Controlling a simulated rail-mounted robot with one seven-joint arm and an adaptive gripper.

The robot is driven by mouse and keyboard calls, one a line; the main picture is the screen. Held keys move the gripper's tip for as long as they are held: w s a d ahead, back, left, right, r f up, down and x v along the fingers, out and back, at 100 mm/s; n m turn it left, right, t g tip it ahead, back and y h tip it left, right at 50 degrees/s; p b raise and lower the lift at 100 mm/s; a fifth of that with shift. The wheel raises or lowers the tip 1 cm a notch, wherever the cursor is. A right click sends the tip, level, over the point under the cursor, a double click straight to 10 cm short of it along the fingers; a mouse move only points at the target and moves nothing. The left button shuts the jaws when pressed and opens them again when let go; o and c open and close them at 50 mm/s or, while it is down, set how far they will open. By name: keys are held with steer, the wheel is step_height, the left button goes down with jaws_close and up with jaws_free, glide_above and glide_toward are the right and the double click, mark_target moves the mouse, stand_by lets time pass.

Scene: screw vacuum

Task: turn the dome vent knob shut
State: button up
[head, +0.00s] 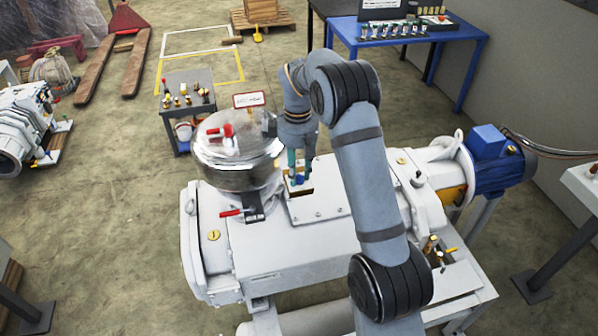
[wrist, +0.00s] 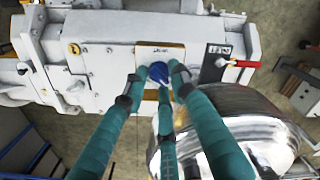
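A blue knob (wrist: 158,72) stands on a pale plate with brass-coloured edges (wrist: 147,51) on top of the white pump housing. In the head view the knob (head: 298,180) is a small blue spot beside the shiny metal dome (head: 238,158). My gripper (head: 300,170) points down at it. In the wrist view the teal fingers of my gripper (wrist: 158,78) come down around the knob, with one finger partly in front of it. I cannot tell whether the fingers press on the knob. The knob's lower side is hidden.
Red-handled valves (head: 222,130) sit on top of the dome. A red lever (head: 231,212) sticks out at its front; it also shows in the wrist view (wrist: 243,63). A blue motor (head: 492,158) is at the right end. A grey tool cart (head: 187,83) stands behind.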

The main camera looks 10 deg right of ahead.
steer(key=o, duration=0.4)
steer(key=shift+w+a, duration=0.1)
steer(key=shift+a, duration=0.25)
steer(key=shift+d, duration=0.1)
steer(key=shift+d, duration=0.1)
steer(key=shift+r, duration=0.1)
step_height(320, 180, up, 12)
steer(key=shift+f, duration=0.1)
steer(key=shift+f, duration=0.1)
step_height(320, 180, down, 12)
steer(key=shift+r, duration=0.1)
stand_by(0.5)
